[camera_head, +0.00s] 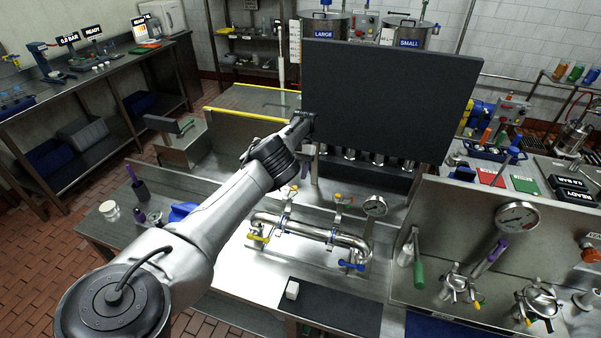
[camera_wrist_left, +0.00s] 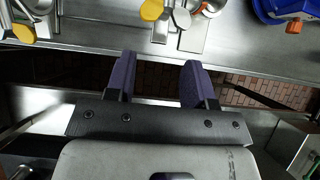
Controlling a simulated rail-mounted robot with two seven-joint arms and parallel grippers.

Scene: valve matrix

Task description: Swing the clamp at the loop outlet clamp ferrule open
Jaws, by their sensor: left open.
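A steel pipe loop (camera_head: 310,231) lies on the bench in the head view, with a yellow handle (camera_head: 258,238) at its left and a blue handle (camera_head: 351,265) at its right. Small fittings with orange-yellow knobs stand behind it; I cannot tell which is the loop outlet clamp. My left arm reaches across to the edge of a dark panel, where its fingertips are hard to make out. In the left wrist view my left gripper (camera_wrist_left: 155,78) has its purple fingers apart and nothing between them. Yellow-knobbed steel fittings (camera_wrist_left: 152,10) show beyond the fingertips. My right gripper is not seen.
A large dark panel (camera_head: 392,98) hides part of the back of the bench. A blue device (camera_wrist_left: 285,8) is at upper right in the wrist view.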

